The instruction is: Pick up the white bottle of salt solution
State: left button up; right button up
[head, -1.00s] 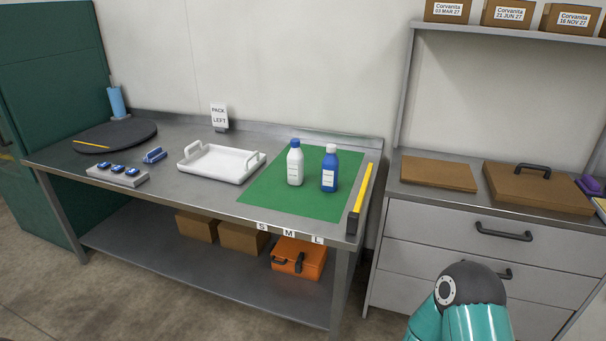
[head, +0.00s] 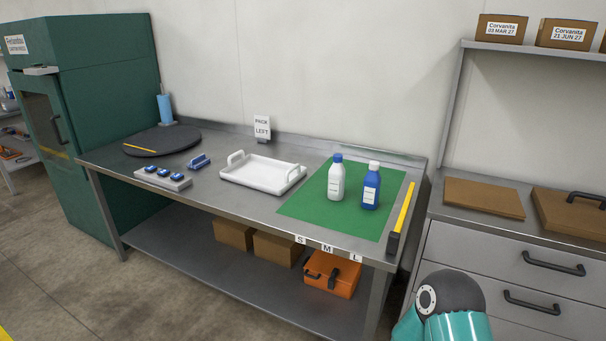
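The white bottle (head: 336,181) with a blue cap stands upright on the green mat (head: 308,205) on the steel table. A blue bottle (head: 371,188) with a white cap stands upright just right of it, with a narrow gap between them. Both labels are too small to read. Part of my teal arm shows at the lower right, in front of the drawers, away from the bottles. Neither of my grippers is in view.
A white tray (head: 262,174) with handles lies left of the mat. A dark round disc (head: 163,140) and a grey block with blue pieces (head: 163,178) are further left. An orange case (head: 331,274) sits on the lower shelf.

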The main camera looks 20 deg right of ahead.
aim_at(336, 173)
jog(key=u, duration=0.1)
jog(key=i, duration=1.3)
jog(key=z, duration=0.5)
